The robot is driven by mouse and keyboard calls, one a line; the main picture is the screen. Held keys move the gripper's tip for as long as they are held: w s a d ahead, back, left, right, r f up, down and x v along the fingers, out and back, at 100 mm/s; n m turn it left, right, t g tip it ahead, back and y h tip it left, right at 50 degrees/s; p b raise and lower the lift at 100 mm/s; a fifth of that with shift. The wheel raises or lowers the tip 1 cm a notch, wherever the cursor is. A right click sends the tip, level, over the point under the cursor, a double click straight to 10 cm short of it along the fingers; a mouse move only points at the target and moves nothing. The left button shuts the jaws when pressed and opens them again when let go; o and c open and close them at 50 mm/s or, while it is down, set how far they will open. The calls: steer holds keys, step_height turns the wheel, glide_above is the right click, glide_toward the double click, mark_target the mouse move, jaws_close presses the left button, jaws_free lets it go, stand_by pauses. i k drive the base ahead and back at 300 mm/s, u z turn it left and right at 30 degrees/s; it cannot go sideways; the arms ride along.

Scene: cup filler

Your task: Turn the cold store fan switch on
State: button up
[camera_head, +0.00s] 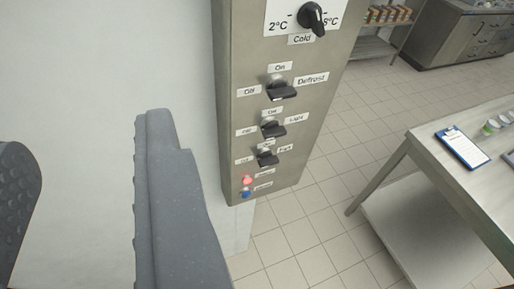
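The fan switch (267,159) is a black rotary knob, the lowest of three on a grey control panel (240,60). A small "Fan" label is on its right, and small labels sit to its left and above. Its handle sticks out toward the right; I cannot tell its setting. Above it are the light switch (273,129) and the defrost switch (281,90). My gripper (88,130) is open and empty, with its two grey fingers wide apart at the lower left. The right finger is left of the panel in the picture, apart from the fan switch.
A temperature dial (312,18) is at the panel's top. A red lamp (247,180) and a blue lamp (246,194) sit below the switches. A steel table (420,150) with a clipboard (462,147) stands at right. Tiled floor (310,225) is clear between.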

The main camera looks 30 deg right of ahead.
mark_target(268, 159)
steer(key=u, duration=0.6)
steer(key=k, duration=1.6)
steer(key=z, duration=1.15)
steer(key=i, duration=1)
steer(key=u, duration=0.1)
